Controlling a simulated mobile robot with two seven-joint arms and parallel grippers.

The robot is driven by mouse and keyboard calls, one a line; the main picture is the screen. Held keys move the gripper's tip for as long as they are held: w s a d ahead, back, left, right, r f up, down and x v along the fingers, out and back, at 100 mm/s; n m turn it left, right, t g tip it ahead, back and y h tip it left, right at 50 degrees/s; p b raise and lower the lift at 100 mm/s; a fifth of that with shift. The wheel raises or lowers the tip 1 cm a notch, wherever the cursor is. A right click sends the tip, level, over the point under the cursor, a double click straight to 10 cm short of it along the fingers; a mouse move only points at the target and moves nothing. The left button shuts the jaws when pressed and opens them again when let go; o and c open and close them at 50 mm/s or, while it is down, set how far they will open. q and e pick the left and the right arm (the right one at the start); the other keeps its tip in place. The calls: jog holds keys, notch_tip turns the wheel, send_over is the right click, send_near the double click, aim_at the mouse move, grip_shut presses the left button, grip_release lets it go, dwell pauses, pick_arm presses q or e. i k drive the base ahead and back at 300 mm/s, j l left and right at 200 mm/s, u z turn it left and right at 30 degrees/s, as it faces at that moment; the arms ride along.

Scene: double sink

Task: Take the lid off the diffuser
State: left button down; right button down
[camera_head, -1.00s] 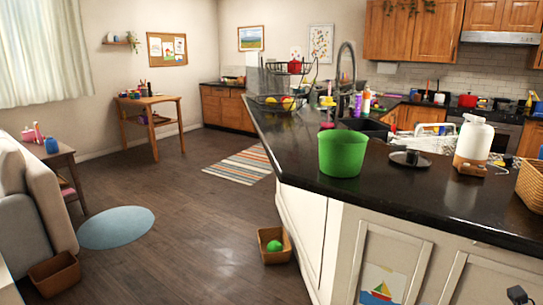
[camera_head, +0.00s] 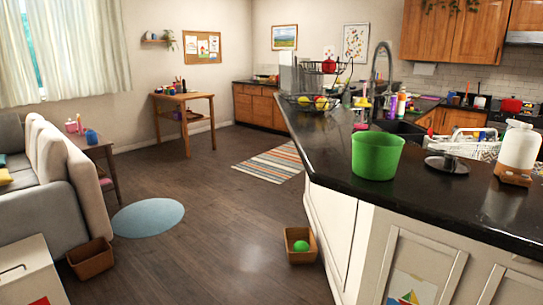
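The diffuser (camera_head: 518,147) looks to be the white rounded bottle-like body on a light brown wooden base, standing upright on the black counter (camera_head: 430,195) at the right. Its white top is in place, and I cannot make out the seam of a lid. Neither of my grippers shows in the head view.
A green bucket (camera_head: 377,156) stands on the counter left of the diffuser. A dark round metal piece with a knob (camera_head: 447,163) lies between them. A white dish rack (camera_head: 468,146) and faucet (camera_head: 383,70) are behind. A wooden box with a green ball (camera_head: 301,246) sits on the floor.

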aim_at(524, 137)
jog(key=z, duration=1.4)
jog(key=i, duration=0.4)
